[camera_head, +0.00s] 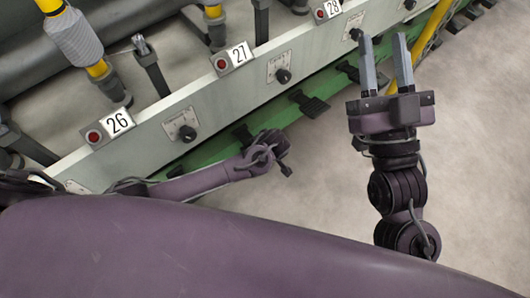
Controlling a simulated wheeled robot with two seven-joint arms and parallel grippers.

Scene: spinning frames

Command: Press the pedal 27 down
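The number 27 plate (240,54) with a red button is on the pale machine beam, with a black knob (283,75) to its lower right. A black pedal (308,103) sticks out from the green rail below this knob, and looks like pedal 27. My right gripper (384,62) is open and empty, its two grey fingers apart, to the right of this pedal in the picture. My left arm (215,178) comes in from the left and ends near the rail, left of and below the pedal. Its gripper fingers cannot be made out.
Other black pedals show along the green rail, one at the left (244,136) and one at the right (347,70). Plates 26 (118,122) and 28 (333,8) flank 27. Spindles and yellow tubes stand behind the beam. The concrete floor (480,130) at right is clear.

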